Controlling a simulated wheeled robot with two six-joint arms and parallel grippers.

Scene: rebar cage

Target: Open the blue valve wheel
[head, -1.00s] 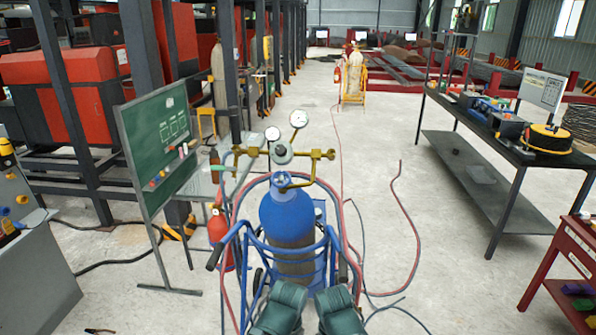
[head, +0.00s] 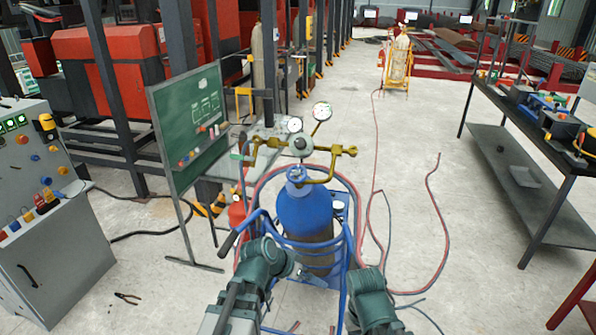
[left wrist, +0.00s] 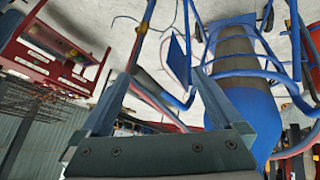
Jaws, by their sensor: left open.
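The blue valve wheel (head: 296,174) sits on top of the upright blue gas cylinder (head: 304,212), just below the brass regulator (head: 301,146) and its two gauges. My left gripper (head: 303,272) is low in front of the cylinder, well below the wheel and apart from it. The cylinder body (left wrist: 236,62) shows there beside the right finger, but I cannot make out the wheel. A link of my right arm shows at the bottom of the head view; its gripper does not.
A blue cart frame (head: 347,262) and red and blue hoses (head: 441,215) surround the cylinder. A green board (head: 190,118) and a grey control cabinet (head: 55,240) stand to the left. A dark workbench (head: 520,130) stands at right. Floor between is mostly clear.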

